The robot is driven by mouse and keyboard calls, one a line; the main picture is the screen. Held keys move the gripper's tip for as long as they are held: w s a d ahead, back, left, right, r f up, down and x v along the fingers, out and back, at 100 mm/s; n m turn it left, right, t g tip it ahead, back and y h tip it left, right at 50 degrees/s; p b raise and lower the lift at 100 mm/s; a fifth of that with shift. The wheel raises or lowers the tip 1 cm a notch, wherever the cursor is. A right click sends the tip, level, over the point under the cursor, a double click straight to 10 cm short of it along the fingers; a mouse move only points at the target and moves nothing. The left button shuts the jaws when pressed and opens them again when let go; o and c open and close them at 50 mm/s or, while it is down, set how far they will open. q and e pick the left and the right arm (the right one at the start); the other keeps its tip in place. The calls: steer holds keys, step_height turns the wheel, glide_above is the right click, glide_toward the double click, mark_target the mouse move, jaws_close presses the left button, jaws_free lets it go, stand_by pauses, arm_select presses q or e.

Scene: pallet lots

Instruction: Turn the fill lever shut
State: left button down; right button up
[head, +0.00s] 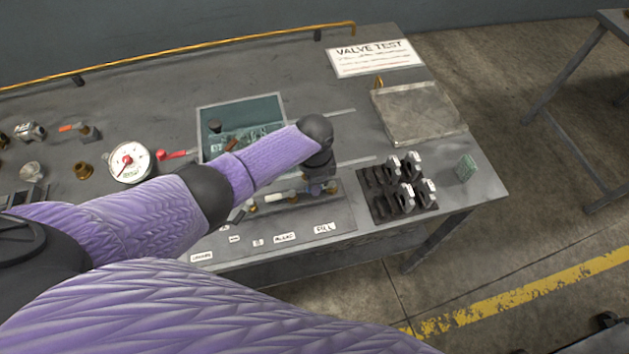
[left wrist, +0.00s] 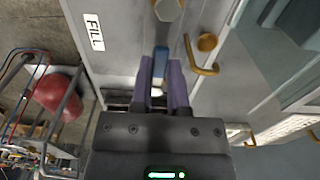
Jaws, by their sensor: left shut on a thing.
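In the left wrist view the fill lever, with a blue handle (left wrist: 160,60), sits between the two purple fingers of my left gripper (left wrist: 163,82), which is shut on it. In the head view my left gripper (head: 319,187) is low over the valve row, behind the FILL label (head: 325,228). My own wrist hides most of the lever there. My right gripper is not in view.
A white gauge (head: 130,162) and a red lever (head: 177,154) stand to the left. A teal-lined tray (head: 240,103) lies behind my forearm. A black rack (head: 376,207) with several dark parts stands right of the gripper. A metal plate (head: 417,113) lies at the back right.

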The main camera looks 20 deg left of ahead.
arm_select(q)
steer(key=c, duration=0.6)
jaws_free()
